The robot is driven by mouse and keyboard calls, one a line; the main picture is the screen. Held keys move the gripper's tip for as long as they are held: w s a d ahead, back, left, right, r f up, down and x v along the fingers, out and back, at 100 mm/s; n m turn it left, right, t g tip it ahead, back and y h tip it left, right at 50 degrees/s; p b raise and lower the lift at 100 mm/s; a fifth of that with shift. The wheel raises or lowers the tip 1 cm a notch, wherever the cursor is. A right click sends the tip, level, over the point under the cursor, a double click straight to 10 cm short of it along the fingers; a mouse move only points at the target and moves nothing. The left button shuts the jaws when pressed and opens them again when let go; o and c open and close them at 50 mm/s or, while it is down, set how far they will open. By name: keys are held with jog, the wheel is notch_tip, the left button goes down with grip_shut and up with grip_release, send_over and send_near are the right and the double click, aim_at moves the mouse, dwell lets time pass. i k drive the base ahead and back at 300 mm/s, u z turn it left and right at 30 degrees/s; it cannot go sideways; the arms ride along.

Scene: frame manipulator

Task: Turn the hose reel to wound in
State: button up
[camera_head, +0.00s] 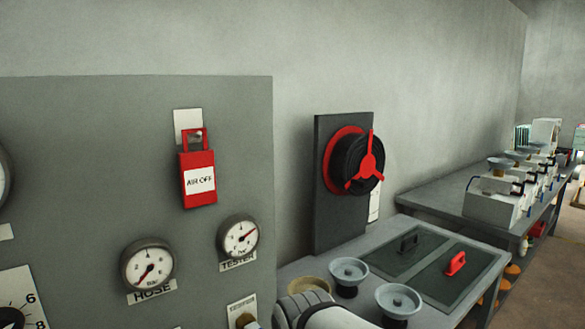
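The hose reel (352,165) is mounted on a dark upright board (333,222) at the back of a grey bench. It has a red rear flange, a black drum and a red three-spoked front piece (367,162). One spoke points up, one down to the left and one to the right and down. I cannot tell whether black hose is wound on the drum. A pale rounded part at the bottom edge seems to be my own arm. My gripper is not in view.
A grey panel (100,110) fills the left, with gauges (147,264) and a red AIR OFF tag (198,178). The bench (480,258) carries grey bowls (349,271) and two dark lids with a black handle (408,241) and a red handle (455,263). Another table with white bins (492,203) stands right.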

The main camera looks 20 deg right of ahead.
aim_at(353, 163)
jog(key=z, duration=0.05)
jog(key=k, duration=0.55)
jog(key=u, duration=2.6)
jog(key=k, duration=1)
jog(key=z, duration=2.2)
jog(key=i, duration=1)
jog(key=z, duration=0.05)
